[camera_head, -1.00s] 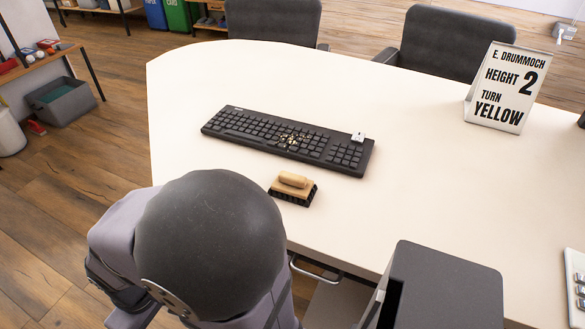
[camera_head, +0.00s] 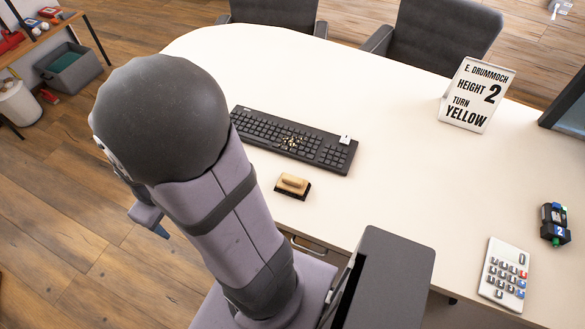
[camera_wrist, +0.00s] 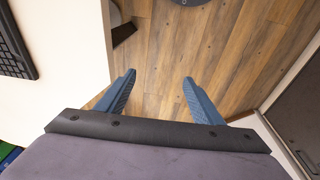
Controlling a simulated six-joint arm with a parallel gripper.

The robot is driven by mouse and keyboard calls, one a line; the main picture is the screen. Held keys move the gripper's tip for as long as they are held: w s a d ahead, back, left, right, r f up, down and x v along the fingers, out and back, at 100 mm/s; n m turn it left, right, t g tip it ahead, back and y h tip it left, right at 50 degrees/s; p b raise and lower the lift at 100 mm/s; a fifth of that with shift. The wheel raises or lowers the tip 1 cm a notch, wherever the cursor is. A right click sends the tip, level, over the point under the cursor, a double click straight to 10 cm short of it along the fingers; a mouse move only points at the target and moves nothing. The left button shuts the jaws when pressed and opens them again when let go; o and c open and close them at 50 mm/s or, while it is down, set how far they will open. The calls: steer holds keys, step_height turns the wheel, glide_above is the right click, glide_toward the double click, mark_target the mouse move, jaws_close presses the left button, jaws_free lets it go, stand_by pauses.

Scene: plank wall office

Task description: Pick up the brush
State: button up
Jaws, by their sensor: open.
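The brush (camera_head: 292,185) lies on the cream table in the head view, in front of the keyboard. It has a light wooden handle on top and a dark base with bristles. My gripper (camera_wrist: 159,80) shows in the wrist view with its two blue fingers spread and nothing between them. It points down over the wooden floor beside the table edge. In the head view my arm stands to the left of the brush, and the fingers are mostly hidden there. The brush is not in the wrist view.
A black keyboard (camera_head: 290,140) with crumbs and a loose white keycap (camera_head: 345,139) lies behind the brush. A sign (camera_head: 476,95) stands at the back right. A calculator (camera_head: 504,275) and a dark device (camera_head: 554,224) lie at the right. The table (camera_head: 400,190) is bare between them.

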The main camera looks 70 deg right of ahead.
steer(key=s+d+r, duration=0.1)
steer(key=s+d, duration=0.1)
steer(key=d, duration=0.6)
steer(key=g, duration=0.3)
glide_above(292, 178)
steer(key=shift+w+d+f+y, duration=0.1)
steer(key=shift+w+d+y, duration=0.05)
steer(key=shift+w+y, duration=0.15)
steer(key=shift+s+f+p, duration=0.2)
steer(key=shift+f+p, duration=0.05)
steer(key=shift+f, duration=1.6)
steer(key=shift+s+f+p, duration=0.2)
steer(key=shift+f+p, duration=0.05)
steer(key=shift+f, duration=1.55)
steer(key=shift+a, duration=0.2)
steer(key=c, duration=1.2)
